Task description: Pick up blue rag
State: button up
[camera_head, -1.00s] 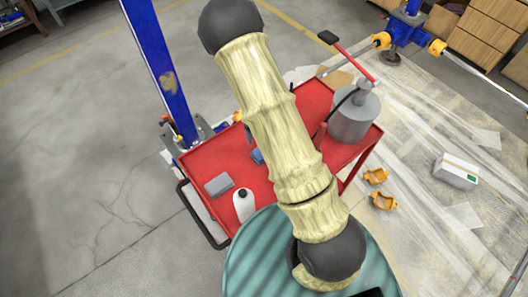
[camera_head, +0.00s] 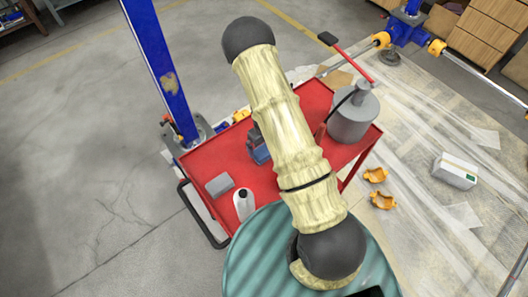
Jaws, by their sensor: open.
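A small blue thing (camera_head: 258,149) lies on the red cart top (camera_head: 207,161), partly hidden behind my arm. It may be the blue rag, but its shape is too small and covered to tell. My arm in its pale cover crosses the middle of the view, over the cart. My gripper is not in view.
The cart also holds a grey block (camera_head: 219,184), a white bottle (camera_head: 243,203) and a large grey cylinder (camera_head: 353,116) with a red-handled lever beside it. A blue post (camera_head: 160,65) stands behind the cart. Orange clamps (camera_head: 382,200) and a white box (camera_head: 455,171) lie on the floor sheeting.

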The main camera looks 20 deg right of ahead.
jog(key=shift+s+f+p, duration=0.15)
jog(key=shift+f+p, duration=0.4)
jog(key=shift+f, duration=1.65)
jog(key=c, duration=0.8)
jog(key=shift+r, duration=0.15)
notch_tip(320, 180, up, 10)
jog(key=shift+f+b, duration=0.1)
jog(key=shift+b, duration=0.65)
